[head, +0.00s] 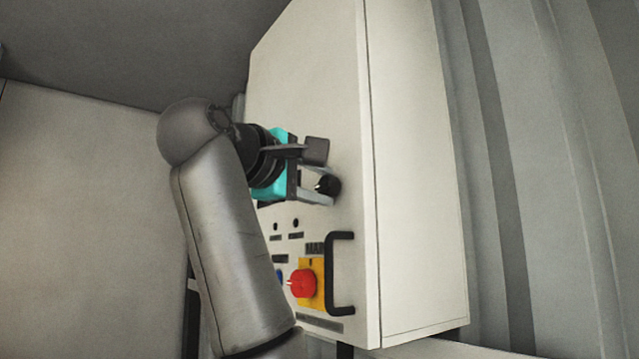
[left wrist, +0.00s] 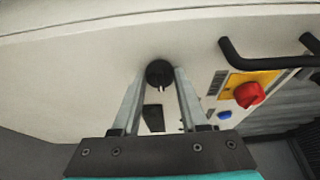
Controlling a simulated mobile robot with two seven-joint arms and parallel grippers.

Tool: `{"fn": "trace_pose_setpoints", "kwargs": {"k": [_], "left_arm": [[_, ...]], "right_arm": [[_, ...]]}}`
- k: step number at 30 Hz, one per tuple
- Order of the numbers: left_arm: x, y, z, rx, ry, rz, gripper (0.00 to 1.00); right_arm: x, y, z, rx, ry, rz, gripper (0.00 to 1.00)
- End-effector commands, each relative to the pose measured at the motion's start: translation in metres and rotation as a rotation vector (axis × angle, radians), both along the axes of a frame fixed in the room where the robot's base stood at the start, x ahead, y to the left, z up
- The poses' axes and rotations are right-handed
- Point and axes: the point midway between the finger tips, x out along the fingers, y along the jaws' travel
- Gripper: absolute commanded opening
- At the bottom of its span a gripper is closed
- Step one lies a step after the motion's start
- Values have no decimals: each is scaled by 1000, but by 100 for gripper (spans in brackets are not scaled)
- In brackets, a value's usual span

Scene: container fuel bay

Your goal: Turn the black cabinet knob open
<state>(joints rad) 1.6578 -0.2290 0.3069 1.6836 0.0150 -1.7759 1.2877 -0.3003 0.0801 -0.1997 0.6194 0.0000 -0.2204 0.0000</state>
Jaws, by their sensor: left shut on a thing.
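The black knob (head: 328,184) sits on the front of the pale cabinet (head: 310,90), above the black handle. In the left wrist view the knob (left wrist: 160,73) lies between the tips of my two fingers, with a small white mark on it. My left gripper (head: 318,186) reaches in from the left and is shut on the knob; it also shows in the left wrist view (left wrist: 160,80). The gripper and arm hide part of the cabinet front. My right gripper is not in view.
A red rotary switch (head: 303,283) on a yellow plate (head: 318,268) sits below the knob, next to a black bar handle (head: 332,275). A blue button (left wrist: 224,115) is beside the switch. A corrugated wall (head: 560,150) stands to the right.

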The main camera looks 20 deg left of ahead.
Motion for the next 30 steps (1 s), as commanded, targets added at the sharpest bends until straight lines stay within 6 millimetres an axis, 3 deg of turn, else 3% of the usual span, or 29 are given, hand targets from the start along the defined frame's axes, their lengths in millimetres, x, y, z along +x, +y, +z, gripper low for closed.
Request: {"fn": "trace_pose_setpoints", "kwargs": {"k": [1, 9, 20, 30], "left_arm": [[0, 0, 0, 0, 0, 0, 30], [0, 0, 0, 0, 0, 1, 0], [0, 1, -1, 17, -13, 1, 0], [0, 1, -6, 166, -128, 2, 0]], "right_arm": [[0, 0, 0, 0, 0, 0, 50], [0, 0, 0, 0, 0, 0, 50], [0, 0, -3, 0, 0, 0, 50], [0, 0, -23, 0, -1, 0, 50]]}}
